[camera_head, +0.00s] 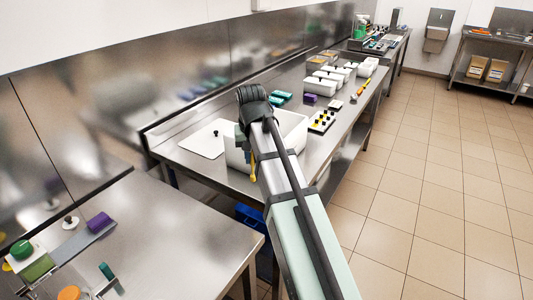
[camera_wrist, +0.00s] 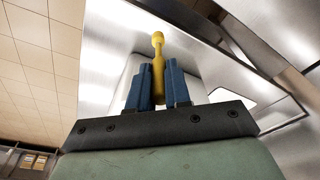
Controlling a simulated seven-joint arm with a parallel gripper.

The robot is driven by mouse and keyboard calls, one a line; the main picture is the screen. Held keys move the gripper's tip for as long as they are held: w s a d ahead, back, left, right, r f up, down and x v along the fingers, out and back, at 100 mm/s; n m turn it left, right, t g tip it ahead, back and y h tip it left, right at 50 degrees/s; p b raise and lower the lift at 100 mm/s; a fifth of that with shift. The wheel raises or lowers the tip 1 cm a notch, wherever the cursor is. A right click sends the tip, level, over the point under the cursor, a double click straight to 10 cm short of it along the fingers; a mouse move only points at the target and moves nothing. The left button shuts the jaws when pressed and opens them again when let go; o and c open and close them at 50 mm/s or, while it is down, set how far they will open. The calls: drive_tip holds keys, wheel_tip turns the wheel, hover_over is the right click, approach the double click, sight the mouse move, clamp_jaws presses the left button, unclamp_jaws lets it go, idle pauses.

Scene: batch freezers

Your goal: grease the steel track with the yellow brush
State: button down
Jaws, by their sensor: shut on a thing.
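The yellow brush (camera_wrist: 157,45) stands between the two blue fingers of my gripper (camera_wrist: 158,84) in the wrist view, and the fingers are shut on its handle. In the head view the brush (camera_head: 253,170) hangs down below my gripper (camera_head: 247,148), in front of a white bin. Its bristles cannot be made out. A flat grey strip (camera_head: 70,244), perhaps the steel track, lies on the near left steel table. A purple block (camera_head: 99,222) is at its far end and a green block (camera_head: 38,269) at its near end. My gripper is well away from this strip.
The white bin (camera_head: 235,158) and a white board (camera_head: 203,140) are on the middle table, with a black tray (camera_head: 321,122) and white containers beyond. A gap separates it from the near table (camera_head: 165,245). The tiled floor at right is clear.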

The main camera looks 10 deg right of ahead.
drive_tip(key=s+a+n+y, duration=0.1)
drive_tip(key=s+a+n, duration=0.25)
drive_tip(key=a, duration=1.35)
drive_tip(key=s+a+n, duration=0.3)
drive_tip(key=s+a, duration=0.2)
drive_tip(key=a, duration=1.2)
drive_tip(key=s+a+n, duration=0.3)
drive_tip(key=s+a, duration=0.7)
drive_tip(key=a, duration=0.5)
drive_tip(key=s+a+r+n, duration=0.1)
drive_tip(key=s+a+n, duration=0.2)
drive_tip(key=s+a, duration=0.8)
drive_tip(key=s+a+r+n+g+y, duration=0.1)
drive_tip(key=s+a+n, duration=0.2)
drive_tip(key=s+a, duration=0.7)
drive_tip(key=a, duration=1)
drive_tip(key=shift+s+a, duration=0.2)
wheel_tip(320, 180, down, 3)
drive_tip(key=shift+f+n, duration=0.2)
drive_tip(key=shift+n, duration=0.05)
drive_tip(key=shift+w, duration=0.1)
